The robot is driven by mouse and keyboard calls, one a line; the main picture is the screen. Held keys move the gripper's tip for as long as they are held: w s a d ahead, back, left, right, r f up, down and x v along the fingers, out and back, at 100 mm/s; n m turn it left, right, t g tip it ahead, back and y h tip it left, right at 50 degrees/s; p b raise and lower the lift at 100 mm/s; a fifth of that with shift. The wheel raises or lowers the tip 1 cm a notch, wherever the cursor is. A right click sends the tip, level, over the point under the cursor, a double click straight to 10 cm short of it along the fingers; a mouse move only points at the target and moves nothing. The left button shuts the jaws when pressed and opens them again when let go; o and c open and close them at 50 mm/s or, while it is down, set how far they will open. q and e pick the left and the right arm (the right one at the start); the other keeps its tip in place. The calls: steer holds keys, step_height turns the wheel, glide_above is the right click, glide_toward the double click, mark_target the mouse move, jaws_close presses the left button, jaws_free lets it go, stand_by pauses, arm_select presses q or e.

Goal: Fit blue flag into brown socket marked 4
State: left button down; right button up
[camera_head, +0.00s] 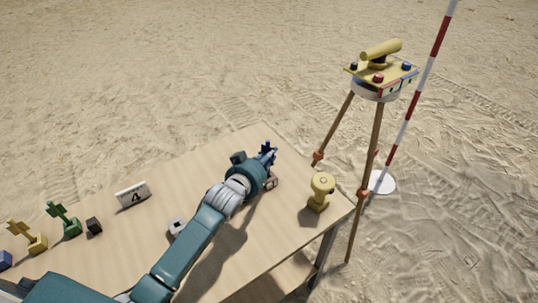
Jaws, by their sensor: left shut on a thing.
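My left arm reaches from the lower left across the table. Its gripper (266,158) is over the table's far right part, shut on the dark blue flag (268,149), which shows as a small shape at the fingertips. The wrist hides much of it. A small brownish piece (271,184) lies just beside the wrist, partly hidden; I cannot tell whether it is the brown socket. My right gripper is not in view.
On the wooden table (290,230) are a green flag (64,220), a yellow flag (28,237), dark blocks (94,226) (238,157), a pale block (177,227) and a yellow object (320,192). A tripod instrument (381,75) and striped pole (422,85) stand beyond the right edge.

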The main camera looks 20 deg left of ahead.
mark_target(269, 174)
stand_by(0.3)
arm_select(q)
steer(key=shift+p, duration=0.5)
stand_by(0.4)
steer(key=shift+f+b, duration=0.3)
steer(key=shift+f, duration=0.1)
stand_by(0.3)
steer(key=shift+f+b, duration=1.25)
steer(key=shift+f, duration=0.6)
steer(key=c, duration=1.6)
jaws_free()
steer(key=v, duration=1.2)
